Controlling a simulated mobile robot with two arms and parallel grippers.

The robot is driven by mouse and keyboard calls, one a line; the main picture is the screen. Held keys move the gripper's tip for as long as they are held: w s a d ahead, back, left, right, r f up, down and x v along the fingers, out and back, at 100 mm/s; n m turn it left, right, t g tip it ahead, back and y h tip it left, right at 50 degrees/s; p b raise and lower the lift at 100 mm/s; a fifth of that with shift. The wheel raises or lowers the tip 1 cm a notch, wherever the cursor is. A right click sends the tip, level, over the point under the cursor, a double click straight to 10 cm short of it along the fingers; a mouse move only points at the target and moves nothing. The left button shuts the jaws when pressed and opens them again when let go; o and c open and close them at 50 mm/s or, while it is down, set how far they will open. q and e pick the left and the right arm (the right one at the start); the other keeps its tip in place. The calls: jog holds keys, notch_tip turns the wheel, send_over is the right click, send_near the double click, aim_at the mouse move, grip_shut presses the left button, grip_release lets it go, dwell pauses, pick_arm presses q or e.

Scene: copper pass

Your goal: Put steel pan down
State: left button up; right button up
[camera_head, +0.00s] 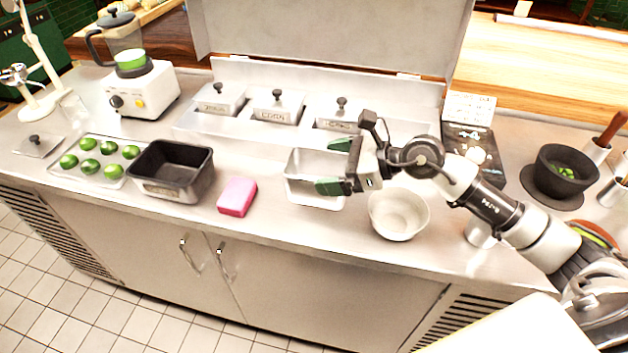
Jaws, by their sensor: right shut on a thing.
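The steel pan (301,198) is a bright, rectangular, open-topped pan near the middle of the counter. My right gripper (335,166) reaches in from the right and is shut on the pan, its green-tipped fingers spread over the pan's right part. The gripper hides some of the pan's right side. The pan looks level; I cannot tell whether its base touches the counter. My left gripper is not in view.
A white bowl (399,214) stands close to the pan's right, near the counter edge. A pink sponge (237,197) and a dark pan (171,171) lie to the left. Lidded containers (278,107) stand behind. Bare counter (268,180) shows between sponge and pan.

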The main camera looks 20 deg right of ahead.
aim_at(316, 173)
jog(key=a+f, duration=0.1)
jog(key=w+a, duration=0.1)
jog(key=a, duration=0.1)
jog(key=shift+f+p, duration=0.3)
jog(key=shift+f, duration=0.05)
notch_tip(316, 173, down, 4)
jog(key=shift+r+p, duration=0.1)
jog(key=shift+p, duration=0.2)
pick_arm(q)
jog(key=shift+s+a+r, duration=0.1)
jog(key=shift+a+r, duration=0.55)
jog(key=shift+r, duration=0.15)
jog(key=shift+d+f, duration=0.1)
pick_arm(e)
jog(key=shift+f, duration=0.25)
jog(key=o, duration=0.6)
jog(key=shift+o, duration=0.2)
